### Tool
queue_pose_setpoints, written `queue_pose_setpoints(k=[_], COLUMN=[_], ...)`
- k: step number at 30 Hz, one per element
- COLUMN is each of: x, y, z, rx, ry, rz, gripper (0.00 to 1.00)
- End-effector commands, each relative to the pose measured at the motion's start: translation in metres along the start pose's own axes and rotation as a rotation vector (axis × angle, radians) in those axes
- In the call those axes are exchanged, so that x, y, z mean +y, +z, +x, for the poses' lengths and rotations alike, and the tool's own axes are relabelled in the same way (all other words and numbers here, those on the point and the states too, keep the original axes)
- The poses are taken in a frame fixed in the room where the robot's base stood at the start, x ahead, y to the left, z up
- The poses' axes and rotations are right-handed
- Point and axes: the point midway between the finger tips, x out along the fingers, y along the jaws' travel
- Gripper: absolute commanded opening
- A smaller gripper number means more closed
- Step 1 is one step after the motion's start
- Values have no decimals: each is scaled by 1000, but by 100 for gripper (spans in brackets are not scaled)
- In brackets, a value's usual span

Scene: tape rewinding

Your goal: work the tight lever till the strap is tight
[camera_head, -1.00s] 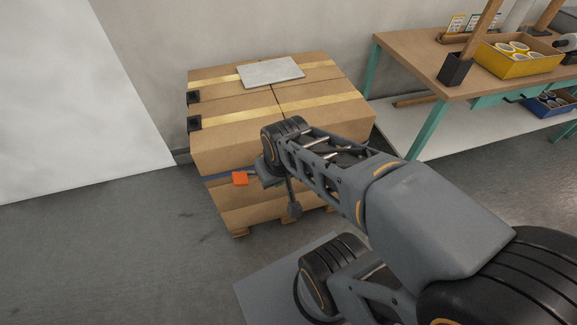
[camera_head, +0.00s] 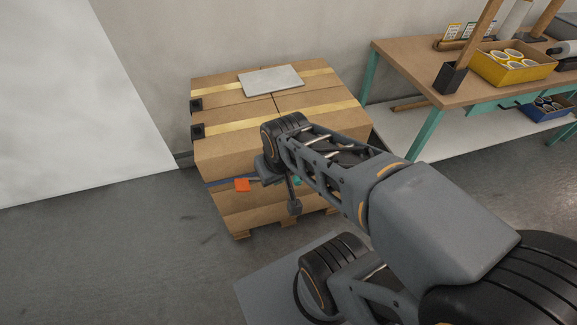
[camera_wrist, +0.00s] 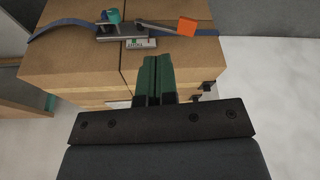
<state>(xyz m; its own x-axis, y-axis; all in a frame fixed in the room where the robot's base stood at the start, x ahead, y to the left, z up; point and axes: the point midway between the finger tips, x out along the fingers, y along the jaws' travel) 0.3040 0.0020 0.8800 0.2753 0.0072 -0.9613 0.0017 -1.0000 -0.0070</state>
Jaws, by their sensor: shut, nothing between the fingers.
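In the wrist view a grey strap tensioner (camera_wrist: 122,31) lies against the cardboard boxes. It has a teal knob (camera_wrist: 114,16) at its left and an orange-ended lever (camera_wrist: 187,26) at its right. A white label (camera_wrist: 140,43) sits beneath; its wording is too small to read surely. The blue strap (camera_wrist: 62,24) runs off to both sides, curving at the left. My gripper (camera_wrist: 157,60) has its green fingers shut and empty, apart from both levers, pointing toward the boxes below the label. In the head view the orange lever end (camera_head: 242,185) shows left of my wrist, which hides the fingers.
The boxes (camera_head: 235,153) stand stacked on a pallet with a grey sheet (camera_head: 271,79) on top. A workbench (camera_head: 420,66) with a yellow bin (camera_head: 512,70) of tape rolls stands at the right. Bare floor (camera_head: 120,230) lies to the left.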

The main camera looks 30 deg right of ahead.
Motion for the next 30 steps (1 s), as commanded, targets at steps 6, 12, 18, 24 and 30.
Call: queue_pose_setpoints(k=[6,12,18,24,30], x=[0,0,-1,-1,-1], y=[-9,-16,-23,-24,-24], z=[-33,-57,-80,-86,-85], rx=[0,0,0,-1,-1], ry=[0,0,0,0,0], rz=[0,0,0,0,0], gripper=[0,0,0,0,0])
